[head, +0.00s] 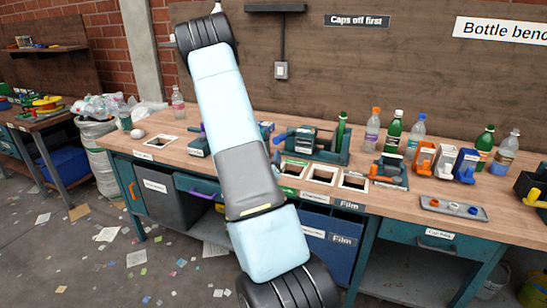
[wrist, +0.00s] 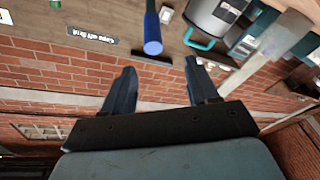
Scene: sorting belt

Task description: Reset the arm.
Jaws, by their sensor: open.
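My arm rises upright in the middle of the head view, in front of the bench (head: 262,138). My gripper (wrist: 160,66) shows in the wrist view with its two dark fingers wide apart and nothing between them. In the head view I cannot make out the gripper's fingers. In the wrist view a blue rod-like thing (wrist: 152,35) shows beyond the fingertips, apart from them.
A wall sign (head: 356,20) hangs behind. Paper scraps litter the floor at left.

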